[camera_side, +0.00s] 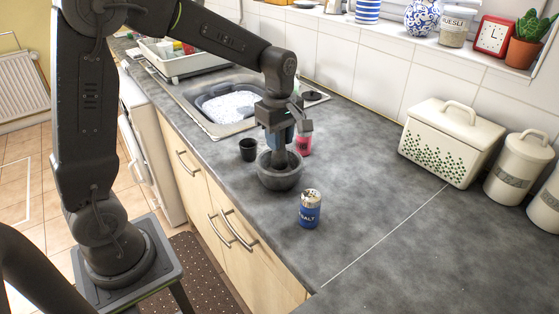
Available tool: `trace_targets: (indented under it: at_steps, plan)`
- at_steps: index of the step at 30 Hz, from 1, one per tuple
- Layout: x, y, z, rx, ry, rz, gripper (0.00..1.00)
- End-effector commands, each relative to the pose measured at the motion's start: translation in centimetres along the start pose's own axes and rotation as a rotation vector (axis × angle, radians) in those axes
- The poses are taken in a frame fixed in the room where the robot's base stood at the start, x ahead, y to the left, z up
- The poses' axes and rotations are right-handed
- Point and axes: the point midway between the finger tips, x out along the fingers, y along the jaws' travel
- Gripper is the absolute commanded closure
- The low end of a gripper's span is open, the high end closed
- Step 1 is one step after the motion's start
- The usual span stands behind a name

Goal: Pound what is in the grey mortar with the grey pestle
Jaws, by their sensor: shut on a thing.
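The grey mortar (280,177) stands upright on the dark worktop, in front of the sink. My gripper (283,128) is right above it, pointing down. It is shut on the grey pestle (281,156), which stands about upright with its lower end inside the mortar bowl. Whether the pestle touches the bottom is hidden by the mortar's wall, and what is in the mortar cannot be seen.
A blue salt shaker (309,208) stands close in front of the mortar, and a black cup (248,149) to its left. A pink item (304,144) is behind it. The soapy sink (228,106) lies behind. A bread bin (450,142) is far right; the worktop between is clear.

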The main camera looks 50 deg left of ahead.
Motion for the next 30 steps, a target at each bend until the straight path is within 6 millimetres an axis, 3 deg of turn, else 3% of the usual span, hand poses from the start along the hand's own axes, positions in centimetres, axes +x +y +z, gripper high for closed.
trace_targets:
  at_steps: [12, 23, 30]
  plan:
    - [-2.8, 0.0, 0.0, 0.0, 0.0, 0.004, 0.99]
    - [-3.6, 0.1, 0.0, 0.0, 0.0, 0.004, 0.99]
    - [-5.8, 0.0, 0.0, 0.0, 0.0, 0.005, 0.99]
